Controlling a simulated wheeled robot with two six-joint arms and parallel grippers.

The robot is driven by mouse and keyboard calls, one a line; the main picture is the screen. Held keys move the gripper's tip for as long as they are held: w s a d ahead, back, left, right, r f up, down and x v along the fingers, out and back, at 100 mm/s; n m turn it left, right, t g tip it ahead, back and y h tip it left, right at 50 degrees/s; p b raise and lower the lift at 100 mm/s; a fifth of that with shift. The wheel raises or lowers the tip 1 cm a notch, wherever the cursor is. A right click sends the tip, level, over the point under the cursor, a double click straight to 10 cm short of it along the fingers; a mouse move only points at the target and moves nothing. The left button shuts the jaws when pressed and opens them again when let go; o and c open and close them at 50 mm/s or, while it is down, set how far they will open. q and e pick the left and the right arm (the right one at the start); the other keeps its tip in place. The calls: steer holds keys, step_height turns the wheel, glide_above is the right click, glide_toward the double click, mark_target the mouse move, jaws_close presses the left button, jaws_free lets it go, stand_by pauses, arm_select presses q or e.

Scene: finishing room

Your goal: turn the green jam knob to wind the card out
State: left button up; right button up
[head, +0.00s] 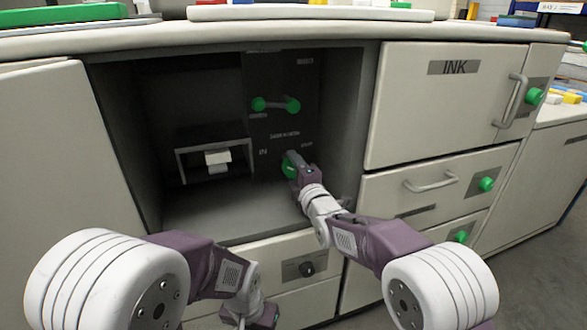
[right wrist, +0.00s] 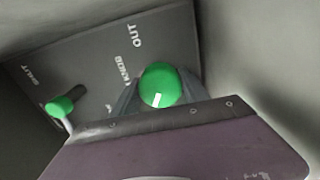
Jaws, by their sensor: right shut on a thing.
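The green jam knob (head: 289,169) is on the dark panel inside the open bay. My right gripper (head: 293,164) is shut on it and partly hides it in the head view. In the right wrist view the knob (right wrist: 160,84) sits between the fingers, its white mark toward the lower edge. The word OUT is printed on the panel beyond it. A white card (head: 217,158) shows at the dark frame on the bay's left side; how far it sticks out is hard to tell. My left gripper (head: 250,314) is low in front of the drawers, its fingers unclear.
A green-ended lever (head: 276,104) is above the knob on the panel. The bay's right wall is close beside my right arm. To the right are the INK door (head: 445,105) with a handle and drawers with green knobs (head: 487,184). A black knob (head: 307,269) is on the drawer below.

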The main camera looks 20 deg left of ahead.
steer(key=m+p, duration=0.1)
steer(key=m, duration=0.4)
steer(key=shift+m, duration=0.4)
steer(key=m+p, duration=0.1)
steer(key=m, duration=0.5)
steer(key=shift+p, duration=0.4)
steer(key=m+p, duration=0.1)
steer(key=m, duration=0.5)
steer(key=shift+m, duration=0.3)
steer(key=m+p, duration=0.1)
steer(key=m, duration=0.4)
steer(key=shift+f, duration=0.1)
steer(key=shift+m, duration=0.3)
steer(key=o, duration=1.3)
